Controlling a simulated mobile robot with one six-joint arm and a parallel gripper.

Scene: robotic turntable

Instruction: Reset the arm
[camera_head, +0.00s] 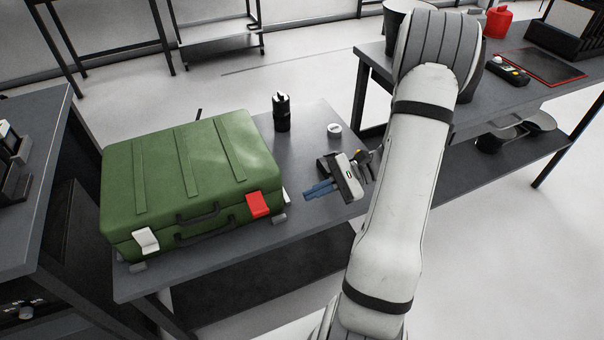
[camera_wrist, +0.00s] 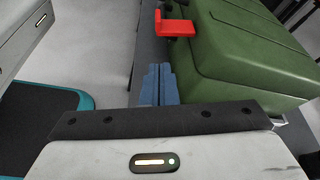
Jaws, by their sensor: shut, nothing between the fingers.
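My gripper (camera_head: 318,190) shows in the head view as a white body with blue fingers, over the table near the right side of the green case. In the wrist view my gripper's blue fingers (camera_wrist: 158,84) are together with nothing between them. The fingers point toward the case's front right corner, apart from it as far as I can tell. The green case (camera_head: 190,175) lies closed on the table, with a red latch (camera_head: 258,204) at right and a white latch (camera_head: 146,240) at left. The red latch also shows in the wrist view (camera_wrist: 175,27) and juts out from the case.
The grey table (camera_head: 200,262) has a black bottle (camera_head: 281,112) and a small white round object (camera_head: 334,131) behind my gripper. A dark cabinet (camera_head: 35,190) stands at left.

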